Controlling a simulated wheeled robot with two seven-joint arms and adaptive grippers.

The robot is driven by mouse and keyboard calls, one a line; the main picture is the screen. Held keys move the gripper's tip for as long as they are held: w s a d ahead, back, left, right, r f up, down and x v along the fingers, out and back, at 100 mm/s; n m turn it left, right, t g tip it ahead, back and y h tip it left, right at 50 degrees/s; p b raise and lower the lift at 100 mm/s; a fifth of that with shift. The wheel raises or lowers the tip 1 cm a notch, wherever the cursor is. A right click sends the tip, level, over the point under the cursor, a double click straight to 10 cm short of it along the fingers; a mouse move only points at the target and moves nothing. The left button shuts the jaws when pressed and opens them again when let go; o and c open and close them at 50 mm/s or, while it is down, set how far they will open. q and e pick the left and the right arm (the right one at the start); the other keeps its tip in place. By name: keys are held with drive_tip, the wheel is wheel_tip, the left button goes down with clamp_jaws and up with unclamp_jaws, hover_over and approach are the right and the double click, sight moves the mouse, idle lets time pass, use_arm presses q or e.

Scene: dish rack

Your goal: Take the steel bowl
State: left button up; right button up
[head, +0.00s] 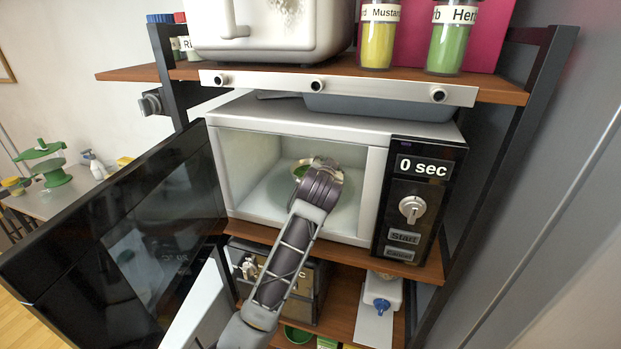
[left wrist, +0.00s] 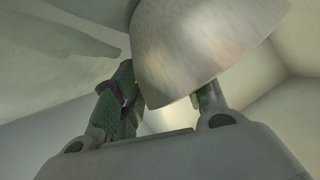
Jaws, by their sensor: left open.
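The steel bowl (left wrist: 195,45) is a smooth grey metal shape in the upper middle of the left wrist view. Its curved wall reaches down between the two fingers of my open left gripper (left wrist: 168,88). The right finger is partly hidden behind the bowl, and I cannot tell whether either finger touches it. In the head view my left gripper (head: 312,172) is inside the open microwave (head: 256,200), above its turntable (head: 345,208). There the gripper hides most of the bowl. My right gripper is in neither view.
The microwave door (head: 130,240) hangs wide open at the left, beside my arm. The control panel (head: 415,205) reads 0 sec at the right. A shelf (head: 490,88) above holds a white appliance (head: 265,35) and jars. The cavity walls are close around the gripper.

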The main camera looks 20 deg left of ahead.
use_arm(q)
clamp_jaws()
drive_tip(key=shift+r, duration=0.1)
idle(0.5)
drive_tip(key=shift+r+b, duration=0.6)
drive_tip(key=shift+r, duration=1.1)
drive_tip(key=shift+s+d+f, duration=0.1)
drive_tip(key=shift+s+d, duration=0.05)
drive_tip(key=shift+s, duration=0.5)
drive_tip(key=s+d+b, duration=0.2)
drive_tip(key=s+b, duration=0.1)
drive_tip(key=s, duration=1.3)
drive_tip(key=shift+s+d+b, duration=0.25)
drive_tip(key=shift+d+b, duration=0.05)
drive_tip(key=shift+d, duration=0.1)
